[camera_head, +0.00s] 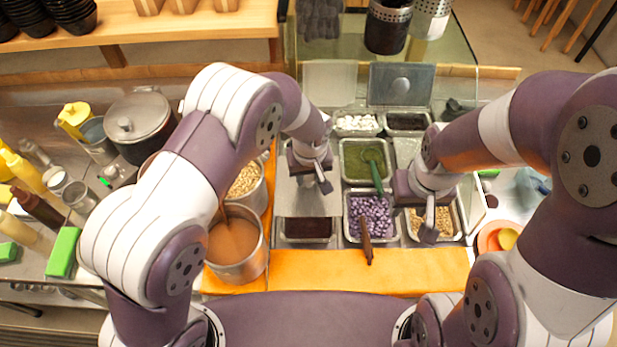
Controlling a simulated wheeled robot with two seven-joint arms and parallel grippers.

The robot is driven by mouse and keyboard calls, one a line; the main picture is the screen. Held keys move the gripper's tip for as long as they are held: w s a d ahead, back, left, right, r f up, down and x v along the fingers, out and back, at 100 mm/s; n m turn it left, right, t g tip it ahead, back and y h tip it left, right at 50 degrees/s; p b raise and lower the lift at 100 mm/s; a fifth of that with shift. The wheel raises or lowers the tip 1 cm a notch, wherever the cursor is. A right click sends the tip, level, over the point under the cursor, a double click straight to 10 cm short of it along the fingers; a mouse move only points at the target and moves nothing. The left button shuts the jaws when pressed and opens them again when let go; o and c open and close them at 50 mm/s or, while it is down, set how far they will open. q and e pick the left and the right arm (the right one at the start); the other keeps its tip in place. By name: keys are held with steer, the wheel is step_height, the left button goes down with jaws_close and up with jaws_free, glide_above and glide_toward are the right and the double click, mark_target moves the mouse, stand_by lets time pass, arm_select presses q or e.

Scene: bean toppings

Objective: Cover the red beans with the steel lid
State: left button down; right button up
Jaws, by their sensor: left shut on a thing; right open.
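The red beans (308,228) are a dark red strip in a steel pan at the front left of the topping pans. A flat grey steel lid (298,202) lies over or just above the far part of that pan; whether it touches the rim I cannot tell. My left gripper (322,182) is shut at the lid, above its middle; its grip on the lid is partly hidden by the gripper. My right gripper (429,230) is open and empty above the front right pan of tan grains (447,222).
Purple beans (370,212) with a brown spoon (366,240) lie right of the red beans. Green topping (357,160) with a green spoon is behind. A pot of brown liquid (235,240) stands left.

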mark_target(309, 186)
arm_select(q)
steer(key=shift+w+f+b, duration=0.25)
steer(key=shift+f+b, duration=0.25)
steer(key=shift+f, duration=0.05)
steer(key=shift+w+f+b, duration=0.25)
steer(key=shift+f+b, duration=0.2)
steer(key=shift+f, duration=0.05)
steer(key=f+b, duration=0.4)
steer(key=shift+s+f+b, duration=0.15)
steer(key=shift+s+b, duration=0.2)
steer(key=shift+s, duration=0.05)
step_height(309, 186, down, 10)
steer(key=b, duration=0.8)
steer(key=shift+w, duration=0.2)
arm_select(e)
step_height(309, 186, down, 15)
steer(key=shift+w+r, duration=0.15)
steer(key=shift+w, duration=0.1)
arm_select(q)
steer(key=shift+f+b, duration=0.3)
arm_select(e)
steer(key=shift+f, duration=0.25)
arm_select(q)
steer(key=c, duration=0.7)
jaws_free()
steer(key=shift+o, duration=0.2)
